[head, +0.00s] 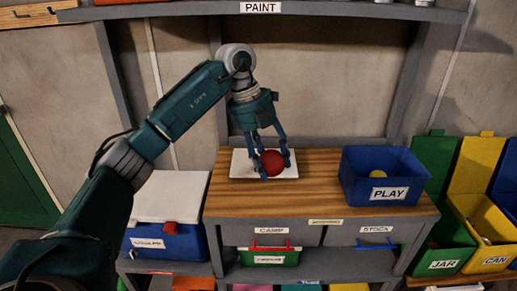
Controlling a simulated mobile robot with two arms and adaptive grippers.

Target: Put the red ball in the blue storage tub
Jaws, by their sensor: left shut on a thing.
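The red ball (272,163) is between the fingers of my left gripper (272,166), which is shut on it. Ball and gripper are over a white board (240,165) on the wooden top; I cannot tell whether the ball touches the board. The blue storage tub (357,190), labelled PLAY, stands on the same top to the right of the gripper. A yellow ball (378,174) shows inside the tub. My right gripper is not in view.
The wooden worktop (310,205) is clear between board and tub. A shelf labelled PAINT (205,13) runs above. A blue cooler with a white lid (172,197) stands at left. Green (430,155) and yellow bins (478,170) stand at right.

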